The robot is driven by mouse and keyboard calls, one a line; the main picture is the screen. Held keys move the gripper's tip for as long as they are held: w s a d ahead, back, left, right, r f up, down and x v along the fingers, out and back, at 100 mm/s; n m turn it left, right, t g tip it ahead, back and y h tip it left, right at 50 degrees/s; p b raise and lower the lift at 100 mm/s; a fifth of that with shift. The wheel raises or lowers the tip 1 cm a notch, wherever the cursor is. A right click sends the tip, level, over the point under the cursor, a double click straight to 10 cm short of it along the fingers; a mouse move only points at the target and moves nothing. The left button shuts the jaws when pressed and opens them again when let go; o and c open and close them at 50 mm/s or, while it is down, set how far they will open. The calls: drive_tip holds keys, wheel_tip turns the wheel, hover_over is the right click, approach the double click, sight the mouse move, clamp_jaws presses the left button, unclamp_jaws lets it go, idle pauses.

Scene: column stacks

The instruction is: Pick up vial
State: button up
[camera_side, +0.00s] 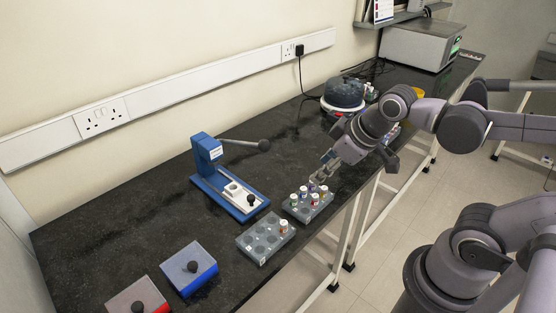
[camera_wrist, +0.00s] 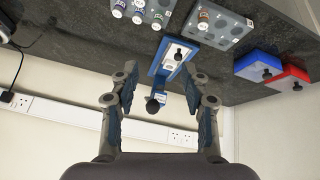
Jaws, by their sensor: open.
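Several small capped vials stand in a grey rack (camera_side: 294,213) in the side view; a white-capped one (camera_side: 314,199) is among them. The wrist view shows these vials (camera_wrist: 137,18) at its top edge, partly cut off. A second grey rack (camera_side: 258,252) beside it holds a single vial (camera_side: 284,226) at one corner, with its other wells empty; it also shows in the wrist view (camera_wrist: 228,28). My gripper (camera_side: 324,168) is open and empty, above the far end of the fuller rack. In the wrist view the two fingers (camera_wrist: 159,72) are spread apart.
A blue press (camera_side: 207,155) with a long lever stands behind the racks. A blue box (camera_side: 190,268) and a red box (camera_side: 137,298) sit at the near left. A round dark-lidded device (camera_side: 343,93) stands farther back. The bench between press and wall is clear.

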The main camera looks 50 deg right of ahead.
drive_tip(key=w+n+g, duration=0.1)
drive_tip(key=w+n, duration=0.1)
drive_tip(key=n, duration=0.2)
drive_tip(key=n+g+h, duration=0.1)
drive_tip(key=n+g, duration=0.3)
drive_tip(key=n, duration=1.4)
approach(294, 196)
drive_tip(key=shift+w+d+f+n, duration=0.1)
drive_tip(key=shift+d+f+n, duration=0.1)
drive_tip(key=shift+f, duration=0.75)
drive_tip(key=shift+w+d+f+n, duration=0.1)
drive_tip(key=shift+d+f, duration=0.05)
drive_tip(key=shift+f, duration=0.85)
drive_tip(key=f, duration=0.3)
drive_tip(key=shift+w+f, duration=0.2)
drive_tip(key=shift+w, duration=0.15)
drive_tip(key=shift+f, duration=0.8)
drive_tip(key=c, duration=0.9)
